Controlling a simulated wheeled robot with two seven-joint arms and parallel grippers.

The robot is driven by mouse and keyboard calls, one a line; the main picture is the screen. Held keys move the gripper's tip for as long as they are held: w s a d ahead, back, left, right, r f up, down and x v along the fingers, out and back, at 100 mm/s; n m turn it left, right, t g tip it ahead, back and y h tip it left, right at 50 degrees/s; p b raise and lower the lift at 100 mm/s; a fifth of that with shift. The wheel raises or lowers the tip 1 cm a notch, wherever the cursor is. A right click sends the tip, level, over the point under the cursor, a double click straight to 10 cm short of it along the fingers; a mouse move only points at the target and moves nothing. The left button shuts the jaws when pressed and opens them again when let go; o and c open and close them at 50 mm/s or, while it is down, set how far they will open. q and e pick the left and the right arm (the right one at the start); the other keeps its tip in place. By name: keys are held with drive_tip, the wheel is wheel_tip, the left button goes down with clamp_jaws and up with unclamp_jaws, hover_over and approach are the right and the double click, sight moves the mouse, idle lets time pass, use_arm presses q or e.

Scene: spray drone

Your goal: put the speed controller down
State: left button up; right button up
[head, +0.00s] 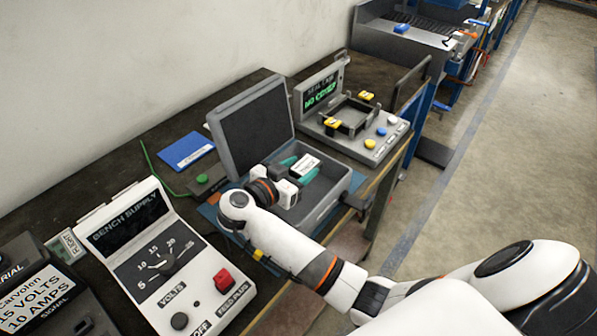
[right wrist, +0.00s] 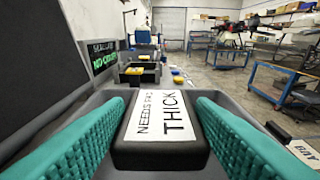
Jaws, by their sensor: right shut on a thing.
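The speed controller is a dark block with a white label reading "NEEDS PAD THICK" (right wrist: 160,125); the label also shows in the head view (head: 305,164). My right gripper (head: 299,170) is shut on it, with a teal finger pad on each side in the right wrist view. The gripper and block are over or inside the tray of an open grey case (head: 331,204). I cannot tell whether the block touches the tray floor. The case's raised lid (head: 250,130) stands behind it. My left gripper is not in view.
A seal rig (head: 352,146) with a green-lit screen stands beyond the case. A white bench supply (head: 167,264) stands at the near left. A blue card (head: 187,151) and a green button (head: 203,178) lie left of the case. The bench edge is at the right.

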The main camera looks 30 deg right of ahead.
drive_tip(key=shift+f, duration=0.4)
drive_tip(key=shift+f, duration=0.1)
